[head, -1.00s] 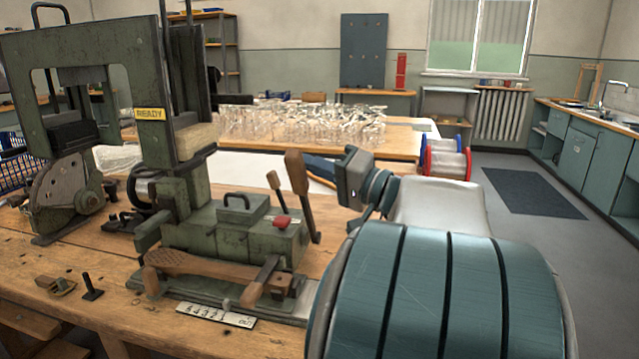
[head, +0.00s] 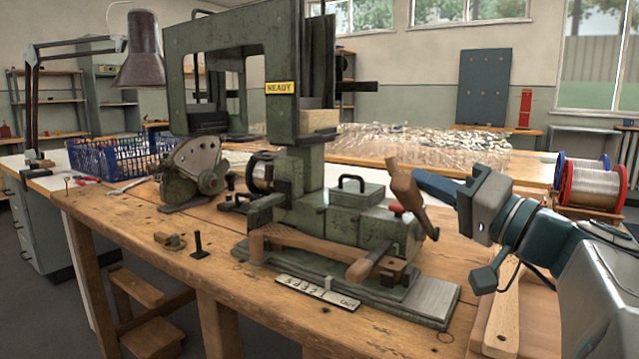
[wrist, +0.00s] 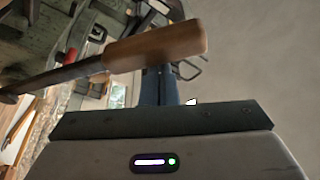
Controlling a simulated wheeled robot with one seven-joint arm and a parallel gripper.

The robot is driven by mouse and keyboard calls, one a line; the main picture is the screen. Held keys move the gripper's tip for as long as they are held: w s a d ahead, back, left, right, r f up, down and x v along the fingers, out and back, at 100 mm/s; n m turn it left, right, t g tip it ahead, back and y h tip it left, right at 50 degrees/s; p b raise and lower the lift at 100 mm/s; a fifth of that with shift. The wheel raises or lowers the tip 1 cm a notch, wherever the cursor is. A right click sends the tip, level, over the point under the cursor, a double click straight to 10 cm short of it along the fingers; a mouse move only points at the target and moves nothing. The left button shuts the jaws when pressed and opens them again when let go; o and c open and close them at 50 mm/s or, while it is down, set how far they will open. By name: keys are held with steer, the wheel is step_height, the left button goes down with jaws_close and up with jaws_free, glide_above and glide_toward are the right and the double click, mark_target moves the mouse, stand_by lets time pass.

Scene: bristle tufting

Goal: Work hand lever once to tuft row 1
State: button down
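The tufting machine (head: 300,175) is a worn green frame with a yellow "READY" plate (head: 280,88). Its hand lever (head: 403,185) has a thick wooden grip, leaning up and left at the machine's right side. My gripper (head: 430,182), with blue fingers, is beside the grip on its right. In the wrist view the lever (wrist: 155,47) crosses in front of the fingers (wrist: 159,85) and hides their tips. The fingers look close together, with no grip visible between them; contact is unclear. A wooden brush body (head: 300,243) lies on the machine's front carriage.
A numbered strip (head: 317,294) lies in front of the carriage. Small black and brass parts (head: 197,243) are on the bench (head: 225,262) at left. A blue basket (head: 110,160) stands further left. Wire spools (head: 592,183) are behind my arm at right.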

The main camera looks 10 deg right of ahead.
steer(key=shift+s+a+f+b, duration=0.1)
steer(key=shift+a+f+b, duration=0.3)
steer(key=shift+f, duration=0.3)
step_height(320, 180, up, 4)
steer(key=w+d+p, duration=0.1)
steer(key=d+p, duration=0.1)
steer(key=d+p+v, duration=0.1)
steer(key=v, duration=0.8)
steer(key=shift+f+p, duration=0.2)
steer(key=shift+p, duration=0.1)
